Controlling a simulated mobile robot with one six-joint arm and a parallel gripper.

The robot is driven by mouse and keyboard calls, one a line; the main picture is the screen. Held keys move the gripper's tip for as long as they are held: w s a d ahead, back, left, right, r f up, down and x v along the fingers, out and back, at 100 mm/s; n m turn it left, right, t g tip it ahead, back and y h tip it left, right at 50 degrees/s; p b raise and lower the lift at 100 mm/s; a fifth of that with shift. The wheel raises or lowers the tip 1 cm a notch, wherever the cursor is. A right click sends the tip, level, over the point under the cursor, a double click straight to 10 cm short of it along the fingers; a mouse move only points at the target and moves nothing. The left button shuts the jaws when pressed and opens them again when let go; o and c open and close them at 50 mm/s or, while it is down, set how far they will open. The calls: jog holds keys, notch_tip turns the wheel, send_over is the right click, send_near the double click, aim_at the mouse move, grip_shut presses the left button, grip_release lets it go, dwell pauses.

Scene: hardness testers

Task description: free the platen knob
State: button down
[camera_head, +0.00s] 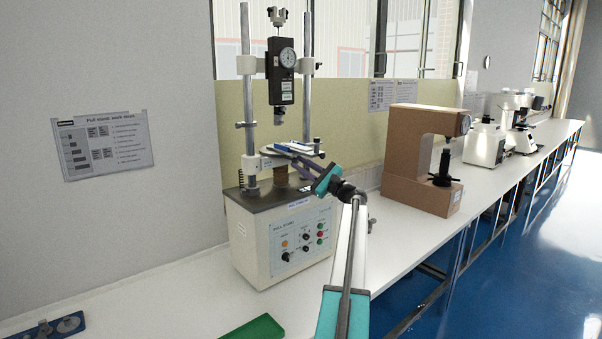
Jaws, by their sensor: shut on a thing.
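The test stand (290,236) stands on the bench, with a dark force gauge (281,75) hung between its two posts. Its pale platen (266,163) is at mid height. A small black knob (317,142) stands upright at the platen's right end. A flat white and blue thing (294,146), like a pad, lies at or just above the platen, left of the knob. My gripper (288,152) reaches in from the right and is shut on this flat thing. The jaws are small here and partly hide the platen; I cannot tell whether the thing touches the knob.
A brown tester (422,150) stands on the bench to the right, with white instruments (485,143) farther along. A green flat thing (254,329) and a blue tray (40,332) with metal parts lie in front.

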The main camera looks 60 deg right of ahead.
jog(key=shift+n+y+b, duration=0.3)
jog(key=shift+n+b, duration=0.15)
jog(key=shift+n, duration=0.15)
jog(key=c, duration=1.6)
grip_release()
jog(key=shift+r, duration=0.1)
jog(key=shift+s, duration=0.1)
